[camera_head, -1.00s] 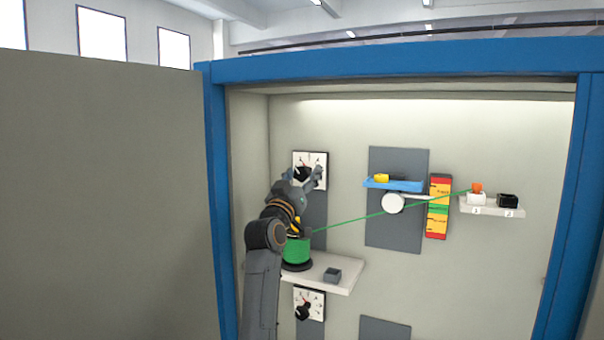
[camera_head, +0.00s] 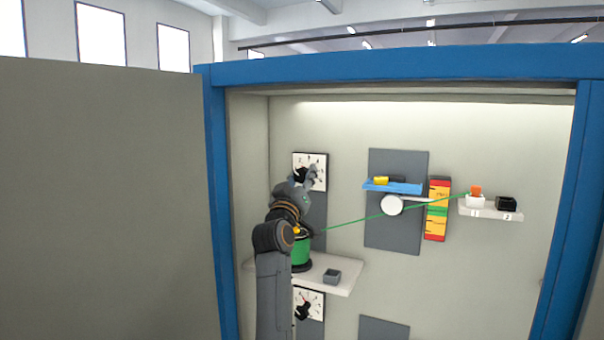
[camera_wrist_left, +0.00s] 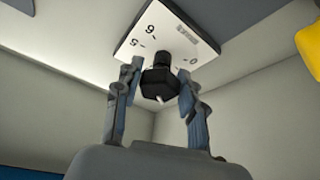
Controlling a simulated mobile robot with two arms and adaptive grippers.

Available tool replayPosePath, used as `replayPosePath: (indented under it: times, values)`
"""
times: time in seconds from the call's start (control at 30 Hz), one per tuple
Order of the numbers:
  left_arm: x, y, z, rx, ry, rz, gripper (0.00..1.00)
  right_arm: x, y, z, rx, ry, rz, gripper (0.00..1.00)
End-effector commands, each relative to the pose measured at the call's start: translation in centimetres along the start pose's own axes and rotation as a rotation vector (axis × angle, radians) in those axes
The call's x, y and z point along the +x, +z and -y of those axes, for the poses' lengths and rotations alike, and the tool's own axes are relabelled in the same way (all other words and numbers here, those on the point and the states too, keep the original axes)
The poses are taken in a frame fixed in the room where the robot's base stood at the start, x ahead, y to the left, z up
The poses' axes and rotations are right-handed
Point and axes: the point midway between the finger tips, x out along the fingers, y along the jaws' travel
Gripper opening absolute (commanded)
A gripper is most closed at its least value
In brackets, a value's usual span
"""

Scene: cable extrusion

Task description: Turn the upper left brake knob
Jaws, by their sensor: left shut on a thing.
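The upper left brake knob is a black knob (camera_wrist_left: 159,84) on a white square dial plate (camera_wrist_left: 172,40) with numbers. In the wrist view my left gripper (camera_wrist_left: 158,88) has a finger on each side of the knob and is shut on it. The knob's white pointer mark faces the lower side in that view. In the head view the dial plate (camera_head: 318,164) is at the upper left of the panel, and my left gripper (camera_head: 305,176) is in front of it, hiding part of the knob. My right gripper is out of view.
A green cable spool (camera_head: 301,252) stands on a white shelf (camera_head: 335,262) beside a small grey box (camera_head: 332,277). A green cable (camera_head: 365,219) runs past a white roller (camera_head: 392,205) to an orange piece (camera_head: 475,191). A lower dial (camera_head: 316,299) is below. The blue cabinet frame (camera_head: 215,200) stands left.

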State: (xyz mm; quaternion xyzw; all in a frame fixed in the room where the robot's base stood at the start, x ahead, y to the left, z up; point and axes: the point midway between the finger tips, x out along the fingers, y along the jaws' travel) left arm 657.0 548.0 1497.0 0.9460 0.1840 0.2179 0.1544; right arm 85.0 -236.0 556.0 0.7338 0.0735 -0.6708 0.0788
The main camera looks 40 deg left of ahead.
Motion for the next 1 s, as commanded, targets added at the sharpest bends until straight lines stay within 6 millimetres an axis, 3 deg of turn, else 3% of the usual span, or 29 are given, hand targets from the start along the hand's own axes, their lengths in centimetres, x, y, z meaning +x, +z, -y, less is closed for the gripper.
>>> replayPosePath:
  times: [0.5,1.0]
  values:
    - [0.1,-0.2,-0.3,-0.351,-0.144,0.002,0.08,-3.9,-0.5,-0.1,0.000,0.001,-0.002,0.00]
    - [0.0,0.0,-0.1,-0.455,-0.189,0.001,0.08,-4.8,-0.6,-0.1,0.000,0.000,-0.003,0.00]
